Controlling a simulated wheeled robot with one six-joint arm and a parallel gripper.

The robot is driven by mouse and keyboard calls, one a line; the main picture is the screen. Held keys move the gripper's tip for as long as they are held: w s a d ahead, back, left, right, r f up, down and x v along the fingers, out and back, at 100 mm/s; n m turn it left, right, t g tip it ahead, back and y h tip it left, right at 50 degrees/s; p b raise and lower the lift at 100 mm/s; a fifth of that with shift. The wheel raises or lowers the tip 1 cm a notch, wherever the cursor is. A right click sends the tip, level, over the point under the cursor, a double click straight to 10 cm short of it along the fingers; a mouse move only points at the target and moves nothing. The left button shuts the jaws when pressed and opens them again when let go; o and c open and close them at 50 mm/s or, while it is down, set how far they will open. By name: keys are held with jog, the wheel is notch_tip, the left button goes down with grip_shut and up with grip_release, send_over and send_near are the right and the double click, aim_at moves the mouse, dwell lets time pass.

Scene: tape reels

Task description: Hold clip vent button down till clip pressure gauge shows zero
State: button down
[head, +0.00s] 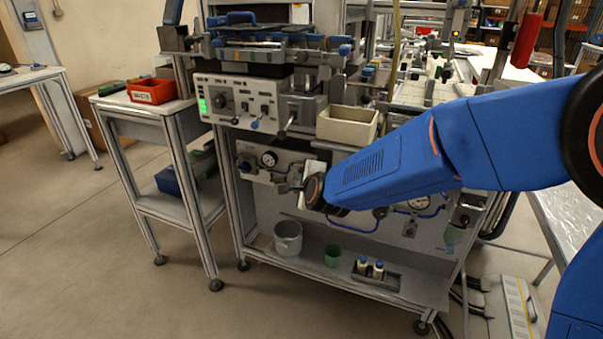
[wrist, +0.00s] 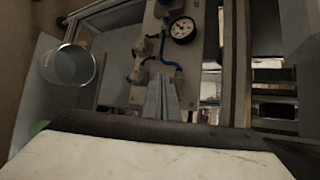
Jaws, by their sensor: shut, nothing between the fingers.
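A round white pressure gauge with a dark rim (head: 269,159) sits on the grey lower panel of the machine. A gauge also shows in the wrist view (wrist: 183,28), with a dark needle whose reading is too small to tell. My gripper (head: 283,188) is shut and empty, in front of the panel just below and right of that gauge. In the wrist view its fingers (wrist: 161,80) lie together over the panel, below the gauge and beside valve fittings (wrist: 138,68). I cannot make out the vent button or whether the fingertips touch anything.
A second gauge (head: 417,204) with blue tubing is further right, partly behind my arm. A cream bin (head: 347,125) is above.

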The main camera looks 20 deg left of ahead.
jog(key=shift+w, duration=0.15)
dwell(0.4)
jog(key=shift+w, duration=0.3)
jog(key=shift+w+d, duration=0.1)
jog(key=shift+w, duration=0.3)
dwell(0.8)
jog(key=shift+s, duration=0.85)
jog(key=s, duration=0.5)
jog(key=shift+a, duration=0.25)
dwell(0.6)
